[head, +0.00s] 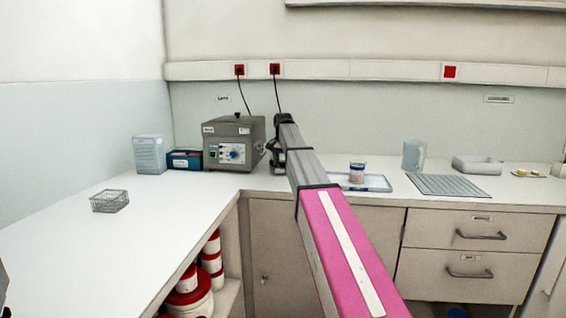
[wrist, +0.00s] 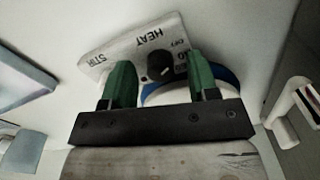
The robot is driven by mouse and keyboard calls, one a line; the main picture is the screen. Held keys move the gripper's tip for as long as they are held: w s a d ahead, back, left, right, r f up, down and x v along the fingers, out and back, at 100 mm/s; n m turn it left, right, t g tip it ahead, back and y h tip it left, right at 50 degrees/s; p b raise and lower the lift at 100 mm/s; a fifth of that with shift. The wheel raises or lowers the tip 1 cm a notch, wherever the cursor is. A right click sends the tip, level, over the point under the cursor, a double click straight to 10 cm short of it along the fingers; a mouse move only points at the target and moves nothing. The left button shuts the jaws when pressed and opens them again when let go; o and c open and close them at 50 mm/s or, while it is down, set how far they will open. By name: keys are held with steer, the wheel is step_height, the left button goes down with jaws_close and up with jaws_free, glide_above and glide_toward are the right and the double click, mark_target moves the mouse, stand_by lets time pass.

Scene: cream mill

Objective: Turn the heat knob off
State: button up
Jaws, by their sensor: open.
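The heat knob (wrist: 160,66) is a small black dial on a light panel (wrist: 110,62) marked HEAT and STIR, which appears upside down in the wrist view. My gripper (wrist: 160,76) is open, with one green finger on each side of the knob in the picture. I cannot tell whether either finger touches it. A small pale mark shows on the knob, but its setting is unclear. In the head view my arm hides the panel and knob, and my gripper (head: 277,155) shows only partly, just right of the grey bath.
The grey bath (head: 234,143) with its own dial stands close left of my gripper. A tray (head: 376,184) with a small jar (head: 357,172) is to the right. A wire basket (head: 110,201) sits on the left counter, with free room around it.

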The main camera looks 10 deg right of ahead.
mark_target(283, 162)
step_height(283, 162, up, 11)
stand_by(0.6)
steer(key=shift+s+f, duration=0.1)
